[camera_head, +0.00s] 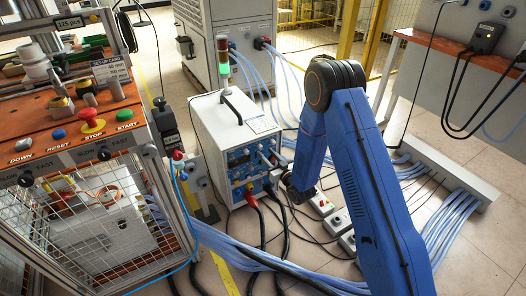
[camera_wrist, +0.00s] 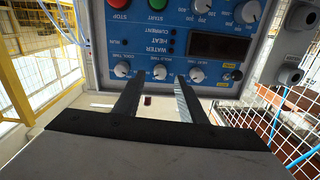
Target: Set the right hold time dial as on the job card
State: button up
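The heater unit (camera_head: 233,135) is a white box with a blue control panel (camera_head: 245,160) on its front. In the wrist view the panel (camera_wrist: 148,22) fills the top and has a row of three small white dials: a left dial (camera_wrist: 122,70), a middle dial (camera_wrist: 160,72) that seems labelled hold time, and a right dial (camera_wrist: 197,75). My gripper (camera_wrist: 158,82) is open, with one finger on each side of the middle dial. I cannot tell whether the fingers touch it. A set-up card (camera_head: 112,72) stands on the left bench; its small text is unreadable.
Red and green buttons and larger dials sit above the row in the wrist view, beside a dark display (camera_wrist: 218,46). Cables (camera_head: 265,215) hang below the panel and cross the floor. A wire cage (camera_head: 95,215) stands at left; small boxes (camera_head: 338,220) lie at right.

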aim_at(261, 148)
jog(key=shift+x, duration=2)
grip_shut()
